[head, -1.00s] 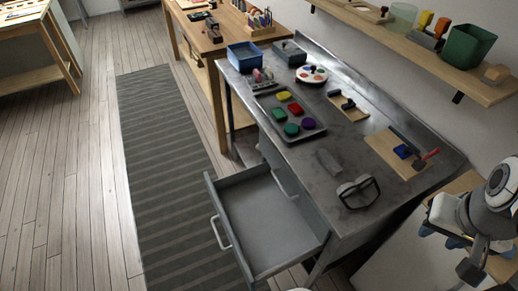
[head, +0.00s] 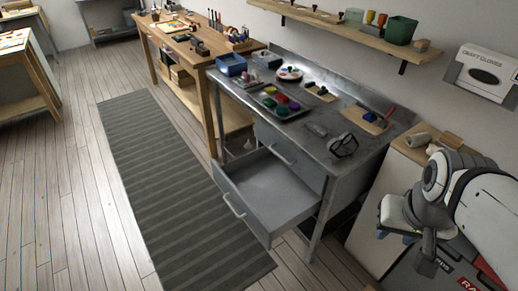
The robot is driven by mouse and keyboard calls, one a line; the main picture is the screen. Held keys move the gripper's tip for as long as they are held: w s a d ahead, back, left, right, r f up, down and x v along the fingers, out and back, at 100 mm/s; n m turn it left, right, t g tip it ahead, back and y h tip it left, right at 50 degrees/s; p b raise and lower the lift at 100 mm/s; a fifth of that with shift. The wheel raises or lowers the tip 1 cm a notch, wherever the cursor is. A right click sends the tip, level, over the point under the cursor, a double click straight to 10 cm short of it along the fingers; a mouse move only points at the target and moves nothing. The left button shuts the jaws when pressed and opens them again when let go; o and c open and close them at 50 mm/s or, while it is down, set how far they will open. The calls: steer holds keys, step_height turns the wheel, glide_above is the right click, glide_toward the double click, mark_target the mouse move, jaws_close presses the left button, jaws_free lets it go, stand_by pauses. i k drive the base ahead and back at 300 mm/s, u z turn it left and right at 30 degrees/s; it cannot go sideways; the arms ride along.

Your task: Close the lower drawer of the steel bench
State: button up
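The steel bench (head: 318,128) stands against the wall in the middle of the head view. Its lower drawer (head: 272,187) is pulled far out toward the front left, and its grey inside looks empty. The drawer's pale bar handle (head: 233,205) is on its front face. The upper drawer above it is shut, with its own handle (head: 280,154). My gripper (head: 396,236) is at the right, well apart from the drawer and bench. Its two bluish fingertips show apart, with nothing seen between them; my arm partly hides it.
A striped grey rug (head: 165,185) lies on the plank floor left of the drawer, with clear floor around it. A wooden workbench (head: 207,60) stands beyond the steel bench. A wood-topped cabinet (head: 405,150) is at the right, near my arm.

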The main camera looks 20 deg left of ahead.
mark_target(271, 199)
steer(key=u, duration=1.2)
steer(key=i, duration=1)
steer(key=z, duration=0.35)
steer(key=k, duration=1.3)
steer(key=u, duration=0.3)
steer(key=i, duration=1.05)
